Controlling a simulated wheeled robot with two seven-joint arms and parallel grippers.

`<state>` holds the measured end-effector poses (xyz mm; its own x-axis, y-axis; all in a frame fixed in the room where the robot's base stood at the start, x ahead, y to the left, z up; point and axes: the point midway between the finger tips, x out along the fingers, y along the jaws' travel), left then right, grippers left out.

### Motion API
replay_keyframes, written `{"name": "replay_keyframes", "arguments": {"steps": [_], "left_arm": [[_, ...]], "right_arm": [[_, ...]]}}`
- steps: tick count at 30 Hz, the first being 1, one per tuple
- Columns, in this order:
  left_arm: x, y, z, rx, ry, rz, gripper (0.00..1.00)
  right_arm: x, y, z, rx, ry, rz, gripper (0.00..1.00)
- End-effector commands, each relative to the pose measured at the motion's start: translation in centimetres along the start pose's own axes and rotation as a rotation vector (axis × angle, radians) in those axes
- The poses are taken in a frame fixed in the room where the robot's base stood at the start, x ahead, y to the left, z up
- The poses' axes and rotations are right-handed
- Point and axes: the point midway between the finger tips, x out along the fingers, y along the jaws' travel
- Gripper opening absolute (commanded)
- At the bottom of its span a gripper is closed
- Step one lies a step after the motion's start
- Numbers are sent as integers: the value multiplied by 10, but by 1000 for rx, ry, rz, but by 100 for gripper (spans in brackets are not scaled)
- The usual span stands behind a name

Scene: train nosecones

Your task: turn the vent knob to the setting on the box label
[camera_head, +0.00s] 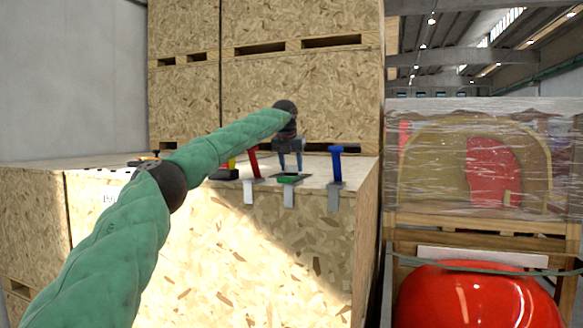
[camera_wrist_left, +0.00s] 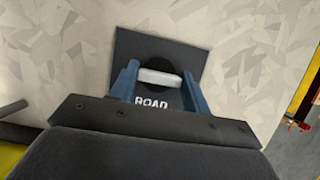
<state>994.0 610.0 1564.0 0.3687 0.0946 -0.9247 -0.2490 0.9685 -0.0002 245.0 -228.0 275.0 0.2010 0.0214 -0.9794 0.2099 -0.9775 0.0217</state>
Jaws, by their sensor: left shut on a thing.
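A black plate (camera_wrist_left: 205,62) lies on the crate top in the left wrist view, with a dark round base and a white bar-shaped knob (camera_wrist_left: 160,77) on it. White letters reading ROAD show just below the knob; other markings are hidden by my gripper. My left gripper (camera_wrist_left: 159,84) has its blue fingers on both sides of the white bar, shut on it. In the head view my left gripper (camera_head: 290,163) points down at the plate near the crate's front edge. My right gripper is not in view.
A red-handled tool (camera_head: 253,163) and a blue-handled tool (camera_head: 336,165) stand at the front edge of the wooden crate (camera_head: 320,230), either side of my gripper. A green piece (camera_head: 289,180) sits between them. Taller crates (camera_head: 300,85) stand behind. A red shiny part (camera_head: 475,300) is at lower right.

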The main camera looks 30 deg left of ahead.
Motion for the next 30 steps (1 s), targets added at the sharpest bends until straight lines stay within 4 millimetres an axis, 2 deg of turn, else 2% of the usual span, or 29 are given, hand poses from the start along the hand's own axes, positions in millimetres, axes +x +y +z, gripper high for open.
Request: {"name": "replay_keyframes", "arguments": {"steps": [8, 9, 12, 23, 25, 27, 30], "left_arm": [[-1, 1, 0, -2, -1, 0, 24], [-1, 1, 0, -2, -1, 0, 53], [-1, 1, 0, -1, -1, 0, 69], [-3, 0, 0, 0, -1, 0, 69], [-8, 0, 0, 0, -2, 0, 69], [-15, 0, 0, 0, -2, 0, 69], [-28, 0, -1, 0, -3, 0, 69]], "right_arm": [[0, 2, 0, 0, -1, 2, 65], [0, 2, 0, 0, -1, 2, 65], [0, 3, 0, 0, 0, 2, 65], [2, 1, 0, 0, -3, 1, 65], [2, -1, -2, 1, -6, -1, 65], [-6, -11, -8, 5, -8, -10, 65], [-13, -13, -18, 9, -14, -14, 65]]}}
